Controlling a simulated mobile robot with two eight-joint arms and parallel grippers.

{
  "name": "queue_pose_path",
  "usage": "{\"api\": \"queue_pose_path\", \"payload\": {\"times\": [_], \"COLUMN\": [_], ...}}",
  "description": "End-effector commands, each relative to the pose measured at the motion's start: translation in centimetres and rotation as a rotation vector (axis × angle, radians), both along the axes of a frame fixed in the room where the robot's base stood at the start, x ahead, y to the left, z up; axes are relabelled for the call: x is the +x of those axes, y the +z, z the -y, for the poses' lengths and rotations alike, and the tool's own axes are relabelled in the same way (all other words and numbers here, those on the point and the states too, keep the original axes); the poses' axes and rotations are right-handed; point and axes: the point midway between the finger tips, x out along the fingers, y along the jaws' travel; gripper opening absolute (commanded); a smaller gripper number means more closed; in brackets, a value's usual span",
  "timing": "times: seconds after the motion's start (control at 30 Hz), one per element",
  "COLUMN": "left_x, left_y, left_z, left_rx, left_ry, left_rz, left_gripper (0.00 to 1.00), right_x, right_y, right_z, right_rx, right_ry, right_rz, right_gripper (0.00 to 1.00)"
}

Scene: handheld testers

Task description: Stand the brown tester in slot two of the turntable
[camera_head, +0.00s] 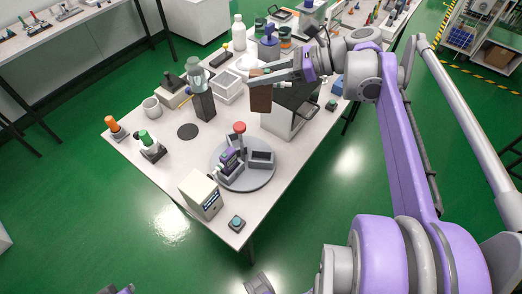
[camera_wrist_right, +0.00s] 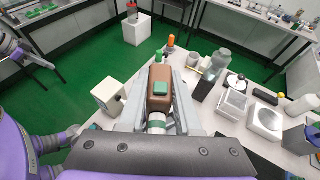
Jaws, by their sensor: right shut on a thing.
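My right gripper (camera_head: 262,80) is shut on the brown tester (camera_head: 260,98), held above the table beside a grey box. In the right wrist view the brown tester (camera_wrist_right: 158,80) lies between the two fingers, its green screen facing the camera. The round grey turntable (camera_head: 243,184) stands near the table's front corner. Slot numbers are not readable. Only scraps of my left arm show; its fingertips are not clear.
A beige box (camera_head: 201,194) and a small button box (camera_head: 237,223) are in front of the turntable. A green-topped tester (camera_head: 150,146) and an orange-topped item (camera_head: 114,127) stand left.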

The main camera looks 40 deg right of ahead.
Motion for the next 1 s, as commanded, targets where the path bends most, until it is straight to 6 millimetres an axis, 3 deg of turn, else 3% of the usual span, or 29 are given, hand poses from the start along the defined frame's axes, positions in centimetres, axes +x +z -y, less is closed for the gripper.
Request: {"api": "queue_pose_path", "payload": {"times": [0.1,0.6,0.8,1.0], "left_x": [-0.1,-0.4,-0.4,-0.5], "left_y": [-0.5,-2.4,-3.0,-3.3], "left_z": [0.0,0.0,0.0,0.0], "left_rx": [0.0,0.0,0.0,0.0], "left_ry": [0.0,0.0,0.0,0.0], "left_rz": [-0.002,-0.008,-0.01,-0.011], "left_gripper": [0.0,0.0,0.0,0.0], "right_x": [0.0,0.0,0.0,0.0], "right_y": [-3.5,-17.0,-20.6,-22.3], "right_z": [0.0,0.0,0.0,0.0], "right_rx": [0.0,0.0,0.0,0.0], "right_ry": [0.001,0.001,0.0,0.001], "right_rz": [0.0,0.0,0.0,0.0], "right_gripper": [0.0,0.0,0.0,0.0]}}
